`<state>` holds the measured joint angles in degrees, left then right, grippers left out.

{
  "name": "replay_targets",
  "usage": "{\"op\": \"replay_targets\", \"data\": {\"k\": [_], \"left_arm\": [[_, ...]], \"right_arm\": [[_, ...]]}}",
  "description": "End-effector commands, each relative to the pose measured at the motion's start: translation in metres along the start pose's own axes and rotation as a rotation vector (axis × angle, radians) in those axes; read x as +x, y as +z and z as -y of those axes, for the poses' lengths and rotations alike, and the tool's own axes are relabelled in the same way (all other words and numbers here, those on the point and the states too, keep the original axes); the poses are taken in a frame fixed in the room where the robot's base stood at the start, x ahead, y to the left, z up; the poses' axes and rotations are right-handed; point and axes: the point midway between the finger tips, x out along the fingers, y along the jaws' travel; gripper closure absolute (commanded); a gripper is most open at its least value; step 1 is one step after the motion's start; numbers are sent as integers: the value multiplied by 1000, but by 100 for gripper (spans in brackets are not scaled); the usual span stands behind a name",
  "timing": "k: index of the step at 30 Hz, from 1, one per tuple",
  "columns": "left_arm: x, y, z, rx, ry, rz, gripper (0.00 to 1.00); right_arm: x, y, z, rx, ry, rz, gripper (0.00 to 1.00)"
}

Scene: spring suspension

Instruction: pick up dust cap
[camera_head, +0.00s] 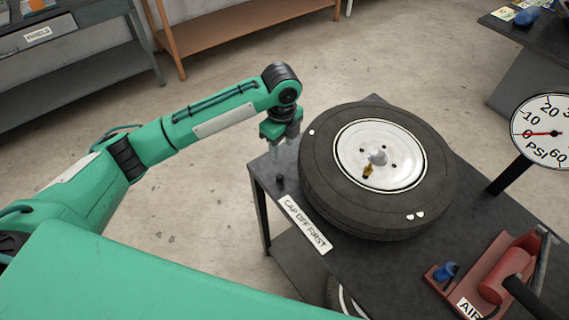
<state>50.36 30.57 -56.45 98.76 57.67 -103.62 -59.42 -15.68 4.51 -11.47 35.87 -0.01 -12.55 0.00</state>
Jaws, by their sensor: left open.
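A small black piece that looks like the dust cap (280,180) stands on the dark table (440,270) near its left corner, beside the tyre. My left gripper (284,155) points down just above this black piece, with its fingers open and apart from it. The tyre (325,190) lies flat on the table with a white wheel rim (405,165) in it. A brass valve stem (368,169) with a dark end sits on the rim. My right gripper is out of view.
A label reading "CAP OFF FIRST" (304,224) is on the table's front edge. A PSI gauge (541,131) and a red air pump (505,275) stand at the right, with a small blue item (446,272) beside the pump. Shelves stand behind, across open floor.

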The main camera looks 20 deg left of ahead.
Motion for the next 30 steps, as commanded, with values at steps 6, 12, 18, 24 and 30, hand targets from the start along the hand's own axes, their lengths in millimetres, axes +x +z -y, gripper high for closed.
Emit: {"op": "replay_targets", "data": {"k": [6,12,18,24,30], "left_arm": [[31,1,-1,1,8,0,54],[68,1,0,1,5,0,54],[84,1,0,2,3,0,54],[105,6,-1,0,5,0,54],[132,7,-1,1,3,1,54]], "right_arm": [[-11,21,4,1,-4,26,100],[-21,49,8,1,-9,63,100],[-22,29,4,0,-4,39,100],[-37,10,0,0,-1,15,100],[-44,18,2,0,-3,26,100]]}}
